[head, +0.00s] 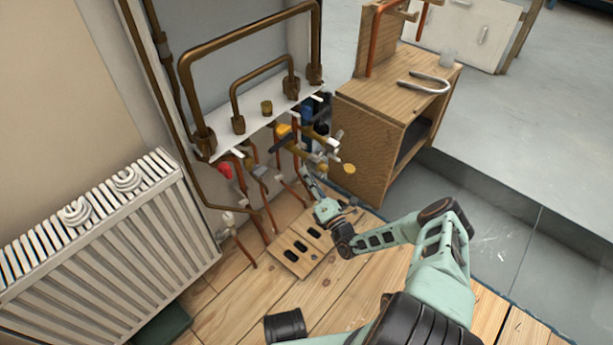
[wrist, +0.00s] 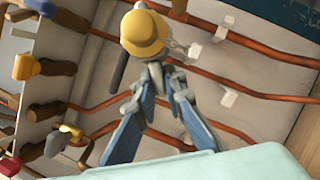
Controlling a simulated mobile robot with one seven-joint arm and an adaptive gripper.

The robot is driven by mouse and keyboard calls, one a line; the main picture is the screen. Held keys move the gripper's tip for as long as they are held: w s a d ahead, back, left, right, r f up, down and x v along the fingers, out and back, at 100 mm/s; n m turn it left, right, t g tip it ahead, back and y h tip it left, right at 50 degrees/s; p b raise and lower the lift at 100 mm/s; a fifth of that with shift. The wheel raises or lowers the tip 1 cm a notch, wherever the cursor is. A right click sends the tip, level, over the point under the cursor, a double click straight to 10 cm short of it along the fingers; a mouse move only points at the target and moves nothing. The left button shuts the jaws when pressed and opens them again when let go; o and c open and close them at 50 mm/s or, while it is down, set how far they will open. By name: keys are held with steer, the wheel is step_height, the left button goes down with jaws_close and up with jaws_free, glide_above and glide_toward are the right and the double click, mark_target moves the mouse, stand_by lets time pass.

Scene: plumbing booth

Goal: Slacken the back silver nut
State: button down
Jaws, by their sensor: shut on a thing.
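My gripper (wrist: 156,72) is shut at a fitting just below a round yellow cap (wrist: 143,32) in the wrist view. The two blue fingers come together on a small silver nut, which the fingertips mostly hide. Silver metal of the fitting (wrist: 178,48) shows right beside the cap. In the head view my gripper (head: 306,178) reaches up from the wooden floor to the cluster of valves and pipes under the white shelf. The nut is too small to make out there.
Copper pipes (wrist: 255,45) run close behind the fingers. Valves with yellow and red handles crowd the left side of the wrist view. A wooden cabinet (head: 372,125) stands right of the valves, and a white radiator (head: 110,250) stands at the left. A slotted wooden board (head: 290,262) lies below.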

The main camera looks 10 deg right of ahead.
stand_by(0.4)
steer(key=c, duration=2)
jaws_free()
